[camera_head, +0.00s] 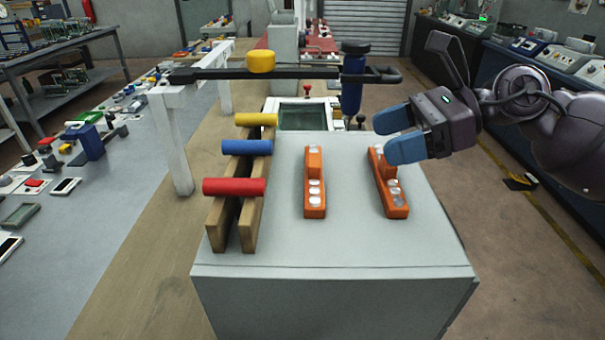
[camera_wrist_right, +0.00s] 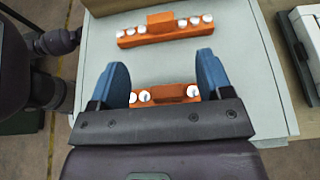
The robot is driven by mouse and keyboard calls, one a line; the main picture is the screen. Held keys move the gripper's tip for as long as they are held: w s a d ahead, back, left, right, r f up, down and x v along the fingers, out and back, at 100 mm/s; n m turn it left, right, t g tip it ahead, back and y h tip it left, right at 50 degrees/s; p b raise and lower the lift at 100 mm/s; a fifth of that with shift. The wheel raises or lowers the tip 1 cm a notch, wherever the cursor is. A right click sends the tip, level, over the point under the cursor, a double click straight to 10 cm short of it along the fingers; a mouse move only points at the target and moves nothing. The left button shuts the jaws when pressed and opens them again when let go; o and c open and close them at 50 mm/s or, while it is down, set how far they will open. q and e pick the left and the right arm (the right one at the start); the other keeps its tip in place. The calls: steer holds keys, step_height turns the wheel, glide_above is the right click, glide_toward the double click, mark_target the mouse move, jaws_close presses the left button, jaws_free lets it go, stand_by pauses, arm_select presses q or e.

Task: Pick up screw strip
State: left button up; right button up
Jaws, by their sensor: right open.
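Two orange screw strips with silvery screw heads lie on the grey box top. One strip (camera_head: 314,184) is in the middle of the box in the head view; it also shows whole at the top of the right wrist view (camera_wrist_right: 163,30). The other strip (camera_head: 390,190) lies to its right; in the right wrist view this strip (camera_wrist_right: 176,93) shows between my fingers, partly hidden by the gripper body. My right gripper (camera_head: 390,134) is open, with blue fingertips above the far part of the right strip; it appears empty. My left gripper is not in view.
Red (camera_head: 234,187), blue (camera_head: 246,147) and yellow (camera_head: 256,119) cylinders rest across wooden rails at the box's left. A blue bottle-shaped tool (camera_head: 353,85) stands behind the box. The front of the box top (camera_head: 335,245) is clear.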

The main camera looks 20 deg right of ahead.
mark_target(317, 159)
steer(key=x, duration=0.9)
steer(key=shift+w+a, duration=0.15)
steer(key=shift+a, duration=0.15)
steer(key=shift+a+f, duration=0.15)
steer(key=shift+a, duration=0.1)
steer(key=shift+f, duration=0.3)
steer(key=c, duration=1)
step_height(317, 159, up, 21)
steer(key=shift+f+p, duration=0.15)
steer(key=shift+p, duration=0.7)
